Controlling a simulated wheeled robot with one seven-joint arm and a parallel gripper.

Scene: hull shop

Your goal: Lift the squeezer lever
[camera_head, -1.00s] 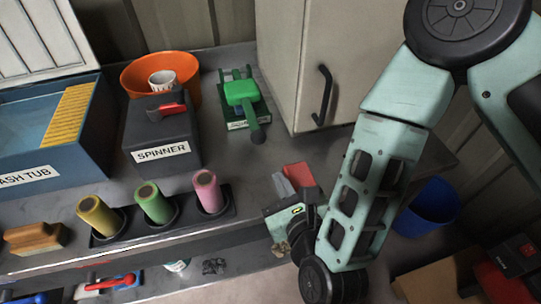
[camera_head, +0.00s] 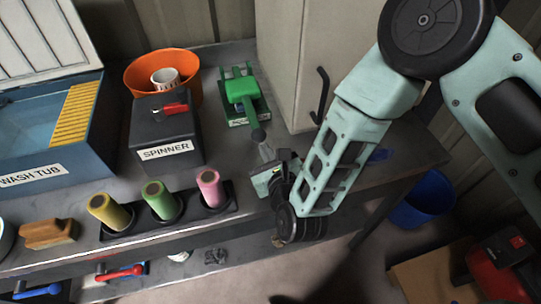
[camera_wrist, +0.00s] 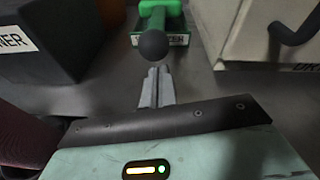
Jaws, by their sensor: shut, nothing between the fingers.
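The green squeezer (camera_head: 240,91) stands on the bench right of the spinner, and its lever ends in a dark round knob (camera_head: 257,134) that points toward the front. In the wrist view the knob (camera_wrist: 153,46) is just beyond my fingertips, with the green body (camera_wrist: 160,12) behind it. My gripper (camera_head: 264,151) is shut and empty, its grey fingers side by side. In the wrist view the fingertips (camera_wrist: 156,74) appear just below the knob; I cannot tell whether they touch it. The squeezer's label is partly hidden behind the knob in the wrist view.
The dark spinner box (camera_head: 165,128) is to the left, with an orange bowl (camera_head: 187,66) behind it. Yellow, green and pink rollers (camera_head: 209,188) stand in front. A pale cabinet (camera_head: 292,60) with a dark handle (camera_head: 320,95) stands close on the right.

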